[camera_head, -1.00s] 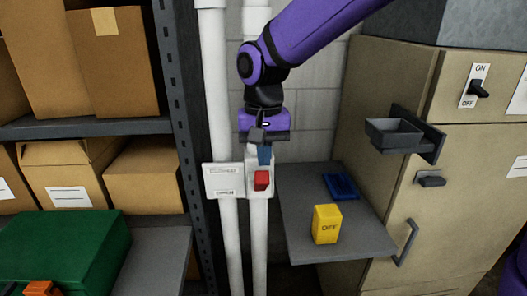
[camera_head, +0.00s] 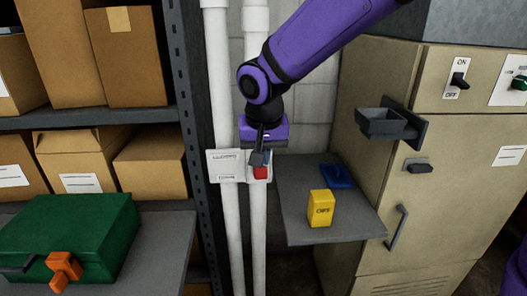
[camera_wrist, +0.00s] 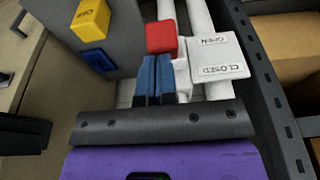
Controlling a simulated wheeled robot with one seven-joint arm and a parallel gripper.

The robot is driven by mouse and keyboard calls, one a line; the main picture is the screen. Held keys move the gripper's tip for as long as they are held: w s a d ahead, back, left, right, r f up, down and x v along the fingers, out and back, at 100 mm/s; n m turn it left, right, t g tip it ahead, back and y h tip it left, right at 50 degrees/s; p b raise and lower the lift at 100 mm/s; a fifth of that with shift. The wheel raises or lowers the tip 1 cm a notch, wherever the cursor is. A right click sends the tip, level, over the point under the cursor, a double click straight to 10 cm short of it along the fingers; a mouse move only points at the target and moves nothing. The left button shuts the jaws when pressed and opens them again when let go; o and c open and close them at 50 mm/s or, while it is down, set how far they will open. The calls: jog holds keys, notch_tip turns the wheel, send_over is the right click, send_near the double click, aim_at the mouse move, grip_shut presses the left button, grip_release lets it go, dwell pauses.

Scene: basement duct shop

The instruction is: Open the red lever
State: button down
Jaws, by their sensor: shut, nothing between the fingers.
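The red lever (camera_head: 261,173) is a small block on a white fitting on a vertical pipe. A white sign plate (camera_head: 226,166) is beside it; in the wrist view the plate (camera_wrist: 215,57) reads OPEN and CLOSED. My gripper (camera_head: 262,156) is just above the lever in the head view and covers its upper part. In the wrist view the lever (camera_wrist: 161,38) lies just beyond the blue fingers of my gripper (camera_wrist: 155,62), which are together with nothing held. I cannot tell whether the fingertips touch the lever.
A grey shelf (camera_head: 310,231) to the right carries a yellow OFF block (camera_head: 321,208) and a blue tray (camera_head: 338,177). A beige cabinet (camera_head: 450,190) stands beyond. At left, a rack (camera_head: 92,129) holds cardboard boxes and a green case (camera_head: 75,232).

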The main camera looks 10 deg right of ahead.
jog(key=s+f, duration=0.4)
jog(key=f, duration=0.6)
jog(key=shift+s, duration=0.35)
jog(key=shift+f, duration=0.1)
